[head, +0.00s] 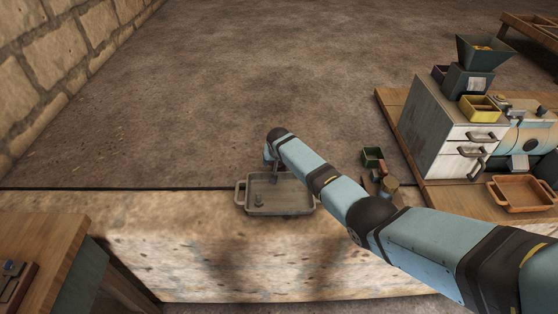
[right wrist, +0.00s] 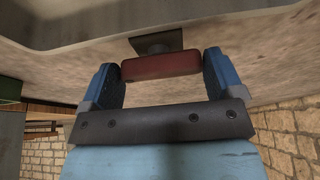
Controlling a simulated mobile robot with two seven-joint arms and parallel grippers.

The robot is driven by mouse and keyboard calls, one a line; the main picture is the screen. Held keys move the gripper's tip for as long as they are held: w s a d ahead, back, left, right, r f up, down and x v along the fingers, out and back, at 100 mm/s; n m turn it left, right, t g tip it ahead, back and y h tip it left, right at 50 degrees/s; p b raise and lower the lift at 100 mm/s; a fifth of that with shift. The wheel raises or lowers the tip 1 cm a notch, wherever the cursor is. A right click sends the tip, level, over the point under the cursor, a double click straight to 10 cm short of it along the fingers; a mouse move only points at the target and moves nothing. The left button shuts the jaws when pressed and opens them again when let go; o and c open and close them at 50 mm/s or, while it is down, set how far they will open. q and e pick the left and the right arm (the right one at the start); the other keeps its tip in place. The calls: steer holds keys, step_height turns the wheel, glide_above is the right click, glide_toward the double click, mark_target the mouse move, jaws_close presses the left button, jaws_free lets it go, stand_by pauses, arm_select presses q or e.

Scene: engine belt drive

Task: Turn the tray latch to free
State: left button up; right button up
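The grey tray (head: 280,207) with side handles sits on the pale stone ledge, with a few small grey parts in it. My right arm reaches over from the right, and its gripper points down at the tray's far edge, mostly hidden in the head view. In the right wrist view a red latch bar (right wrist: 160,66) on a dark square mount (right wrist: 156,42) lies between the two blue fingers of my right gripper (right wrist: 163,72). My left gripper is not in view.
A grey cabinet (head: 438,128) with drawers and a hopper (head: 481,52) stands on a wooden board at the right. An orange tray (head: 519,195) and a small green box (head: 373,156) lie nearby. The ledge (head: 190,245) left of the tray is clear.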

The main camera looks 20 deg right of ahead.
steer(key=shift+o, duration=0.8)
steer(key=shift+s+r, duration=0.1)
steer(key=shift+r, duration=0.3)
steer(key=p+v, duration=0.2)
steer(key=v, duration=1.1)
steer(key=shift+p, duration=0.4)
steer(key=shift+a+f, duration=0.1)
